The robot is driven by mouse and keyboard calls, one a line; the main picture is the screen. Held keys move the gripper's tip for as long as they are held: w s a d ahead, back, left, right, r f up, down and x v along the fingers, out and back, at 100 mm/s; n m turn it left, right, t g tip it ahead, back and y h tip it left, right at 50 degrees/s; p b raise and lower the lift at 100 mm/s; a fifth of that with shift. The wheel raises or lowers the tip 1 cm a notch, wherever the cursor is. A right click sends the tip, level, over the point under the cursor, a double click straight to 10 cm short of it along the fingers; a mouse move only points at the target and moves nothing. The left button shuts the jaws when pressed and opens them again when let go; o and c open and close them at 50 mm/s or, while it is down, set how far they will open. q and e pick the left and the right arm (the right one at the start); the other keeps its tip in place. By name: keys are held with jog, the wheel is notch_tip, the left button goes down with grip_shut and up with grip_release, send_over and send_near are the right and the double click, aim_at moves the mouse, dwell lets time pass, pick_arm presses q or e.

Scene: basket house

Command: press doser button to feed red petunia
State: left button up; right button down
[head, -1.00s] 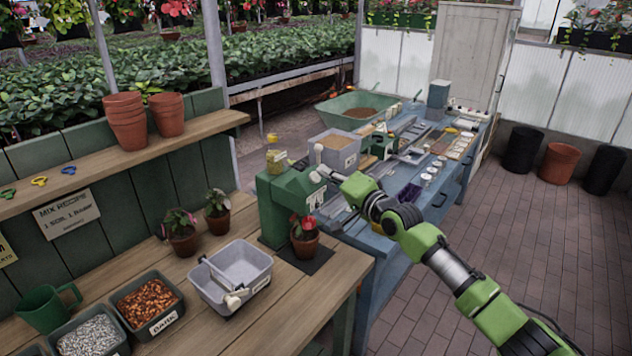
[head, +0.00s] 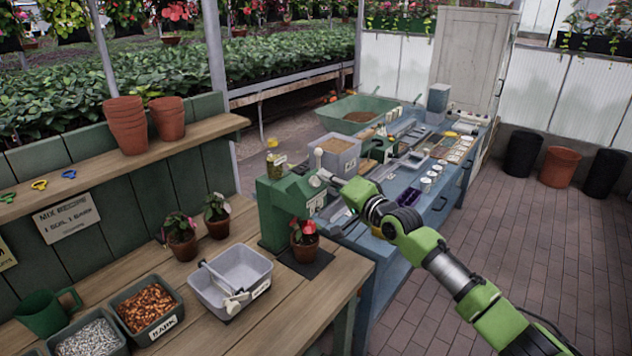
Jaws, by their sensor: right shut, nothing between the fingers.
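The green doser (head: 272,212) stands at the right end of the wooden bench, with a jar on top. A potted red petunia (head: 306,229) stands upright on a dark pad (head: 312,262) at the doser's front. My right gripper (head: 324,177) is shut and empty, with its tips at the upper front of the doser. I cannot tell whether they touch it. The button is not clearly visible; the gripper covers part of that area. My left gripper is not in view.
A grey tub (head: 230,277) with a pale-handled tool sits left of the doser, near two potted plants (head: 181,240). A bark bin (head: 150,300) and green jug (head: 45,310) stand further left. A cluttered blue table (head: 372,268) lies behind my right arm.

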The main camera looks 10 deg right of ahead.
jog(key=shift+f, duration=0.1)
jog(key=shift+w+a+f+b, duration=0.2)
jog(key=shift+w+b, duration=0.05)
jog(key=shift+b, duration=0.1)
jog(key=shift+w+a+f+b, duration=0.3)
jog(key=shift+f+b, duration=0.2)
jog(key=shift+b, duration=0.15)
dwell(1.0)
dwell(0.3)
jog(key=shift+s+d+r+p, duration=0.5)
jog(key=shift+r+p, duration=0.2)
jog(key=shift+p, duration=0.25)
